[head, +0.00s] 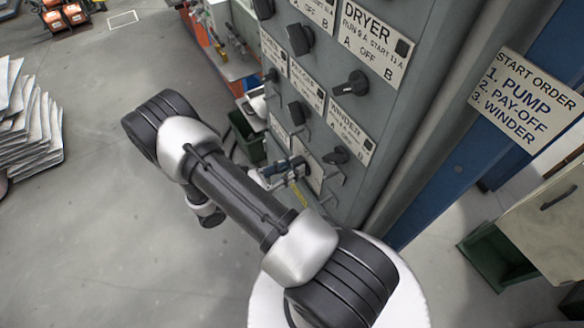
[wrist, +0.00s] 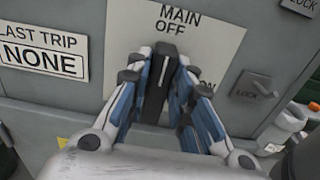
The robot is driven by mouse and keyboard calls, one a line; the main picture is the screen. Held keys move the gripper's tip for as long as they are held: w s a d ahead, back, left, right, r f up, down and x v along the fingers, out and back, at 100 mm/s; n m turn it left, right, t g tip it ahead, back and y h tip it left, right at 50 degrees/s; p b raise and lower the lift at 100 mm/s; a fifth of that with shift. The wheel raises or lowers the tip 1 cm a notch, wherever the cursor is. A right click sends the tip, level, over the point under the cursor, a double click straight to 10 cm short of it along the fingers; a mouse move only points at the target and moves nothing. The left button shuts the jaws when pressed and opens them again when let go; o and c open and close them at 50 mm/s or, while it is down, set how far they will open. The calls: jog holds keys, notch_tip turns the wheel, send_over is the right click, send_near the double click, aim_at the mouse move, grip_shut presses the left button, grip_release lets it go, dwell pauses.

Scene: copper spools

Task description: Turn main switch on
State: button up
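The main switch (wrist: 160,88) is a black handle on a white plate (wrist: 215,28) reading "MAIN" and "OFF", with "ON" partly hidden lower right. The handle stands roughly upright, its top end near the word OFF. My gripper (wrist: 162,62) has one blue-and-grey finger on each side of the handle, and the fingers close in on it. In the head view my gripper (head: 290,170) is at the low part of the grey panel, where the main switch is hidden behind it.
Other black knobs, such as the dryer knob (head: 352,84) and winder knob (head: 337,155), sit close above on the panel. A "LAST TRIP NONE" label (wrist: 42,52) is left of the switch, a lock lever (wrist: 252,88) right. A start-order sign (head: 525,95) hangs at right.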

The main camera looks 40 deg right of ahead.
grip_shut()
jog(key=shift+m, duration=0.3)
jog(key=m+b, duration=0.3)
jog(key=m, duration=0.2)
jog(key=s+f+m+b, duration=0.1)
jog(key=m+b, duration=0.1)
jog(key=m, duration=0.4)
jog(key=m+b, duration=0.3)
jog(key=m, duration=0.3)
jog(key=shift+s+a+f+b, duration=0.15)
jog(key=shift+s+f+b, duration=0.05)
jog(key=shift+f+b, duration=0.1)
jog(key=shift+r+m, duration=0.1)
jog(key=shift+m, duration=0.3)
jog(key=o, duration=0.5)
grip_release()
